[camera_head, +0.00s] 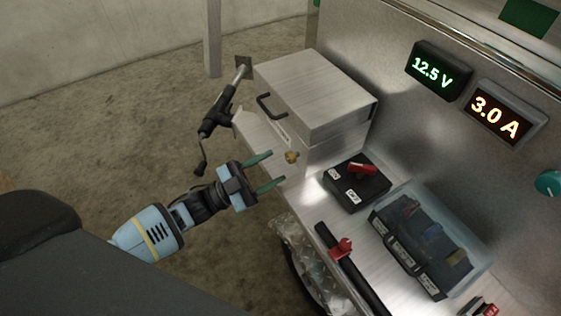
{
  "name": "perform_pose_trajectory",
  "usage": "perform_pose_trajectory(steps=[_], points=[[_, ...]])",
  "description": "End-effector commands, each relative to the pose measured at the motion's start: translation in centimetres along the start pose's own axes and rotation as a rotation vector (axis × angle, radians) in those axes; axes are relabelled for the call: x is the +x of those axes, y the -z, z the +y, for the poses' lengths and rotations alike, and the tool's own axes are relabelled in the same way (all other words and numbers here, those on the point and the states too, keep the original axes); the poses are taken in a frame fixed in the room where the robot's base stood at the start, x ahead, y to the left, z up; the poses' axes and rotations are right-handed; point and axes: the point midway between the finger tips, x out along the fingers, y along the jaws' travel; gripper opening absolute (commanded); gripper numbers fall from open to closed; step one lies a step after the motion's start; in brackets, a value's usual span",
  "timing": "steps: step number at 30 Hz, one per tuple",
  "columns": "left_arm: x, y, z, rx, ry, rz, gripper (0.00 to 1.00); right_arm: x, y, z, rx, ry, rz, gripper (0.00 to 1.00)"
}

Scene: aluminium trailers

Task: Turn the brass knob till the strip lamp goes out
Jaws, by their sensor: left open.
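The small brass knob (291,156) sits at the lower front of the brushed-metal box (310,90), on the bench's left end. My left gripper (277,167) is open, with its two green fingers pointing right towards the knob. The knob shows just beyond the fingertips, nearer the upper finger; I see no contact. I cannot make out the strip lamp for certain; a bright glow lies on the metal around the bench near the knob. My right gripper is not in view.
A black switch box with a red lever (362,168) and a clear-lidded battery case (430,235) stand right of the knob. Displays read 12.5 V (438,70) and 3.0 A (506,112). A black crank handle (215,115) stands beyond my gripper. Open floor lies left.

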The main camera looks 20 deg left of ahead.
Motion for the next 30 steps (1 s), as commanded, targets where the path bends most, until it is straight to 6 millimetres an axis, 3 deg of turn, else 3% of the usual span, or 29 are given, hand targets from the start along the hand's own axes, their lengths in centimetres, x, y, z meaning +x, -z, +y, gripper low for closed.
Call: perform_pose_trajectory(steps=[3,9,30], points=[[-1.9,-0.1,0.1,-0.001,0.000,-0.003,0.48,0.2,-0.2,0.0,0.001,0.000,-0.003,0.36],[-3.5,0.0,0.0,0.000,0.000,-0.001,0.48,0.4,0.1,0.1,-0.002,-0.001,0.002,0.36],[-3.7,0.0,0.0,0.000,0.000,0.000,0.48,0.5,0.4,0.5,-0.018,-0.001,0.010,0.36]])
